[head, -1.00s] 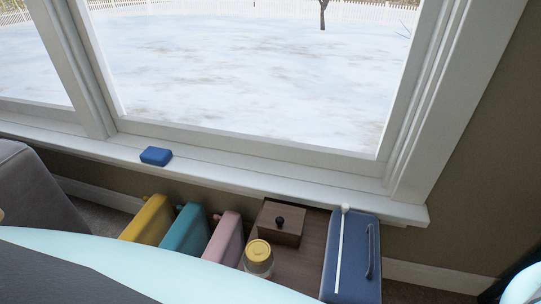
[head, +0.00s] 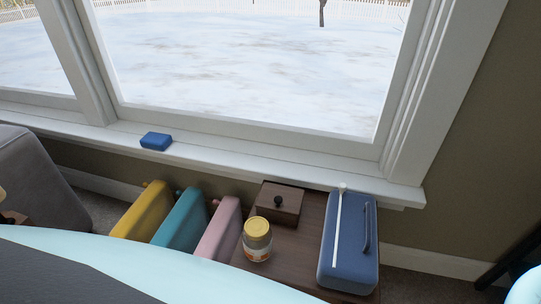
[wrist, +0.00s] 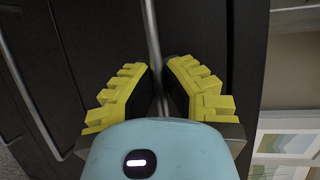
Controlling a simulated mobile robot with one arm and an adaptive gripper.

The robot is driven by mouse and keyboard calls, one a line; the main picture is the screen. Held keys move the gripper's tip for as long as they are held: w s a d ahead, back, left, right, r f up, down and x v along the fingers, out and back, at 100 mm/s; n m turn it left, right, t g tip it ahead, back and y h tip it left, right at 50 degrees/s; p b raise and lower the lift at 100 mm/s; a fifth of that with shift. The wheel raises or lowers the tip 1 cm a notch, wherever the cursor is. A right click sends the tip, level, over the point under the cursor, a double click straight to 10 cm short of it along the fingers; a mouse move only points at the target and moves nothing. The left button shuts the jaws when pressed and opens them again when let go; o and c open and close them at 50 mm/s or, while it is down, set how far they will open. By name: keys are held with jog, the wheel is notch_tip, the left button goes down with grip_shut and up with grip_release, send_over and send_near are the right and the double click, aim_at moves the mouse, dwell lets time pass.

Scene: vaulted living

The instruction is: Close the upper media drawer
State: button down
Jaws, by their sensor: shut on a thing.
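In the wrist view, my gripper (wrist: 158,85) has its yellow ridged fingers on either side of a thin metal bar handle (wrist: 152,28). It is shut on this bar. The bar runs along a dark drawer front (wrist: 205,35) that fills the middle of the view. A second metal bar (wrist: 28,95) runs along the dark front at the left. I cannot tell from this view how far the drawer stands out. The head view does not show the drawer fronts or my gripper.
In the head view, a wooden top carries a blue case (head: 348,262), a jar with a yellow lid (head: 257,240) and a small wooden box (head: 279,203). Yellow, teal and pink cases (head: 218,230) stand to its left. A blue block (head: 156,141) lies on the windowsill.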

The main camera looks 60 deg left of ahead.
dwell(0.3)
jog(key=c, duration=1)
grip_release()
jog(key=shift+w, duration=0.1)
jog(key=shift+c, duration=0.2)
jog(key=shift+s+r, duration=0.15)
jog(key=shift+s, duration=0.05)
jog(key=v, duration=1.1)
jog(key=shift+s+a, duration=0.25)
jog(key=shift+s, duration=0.05)
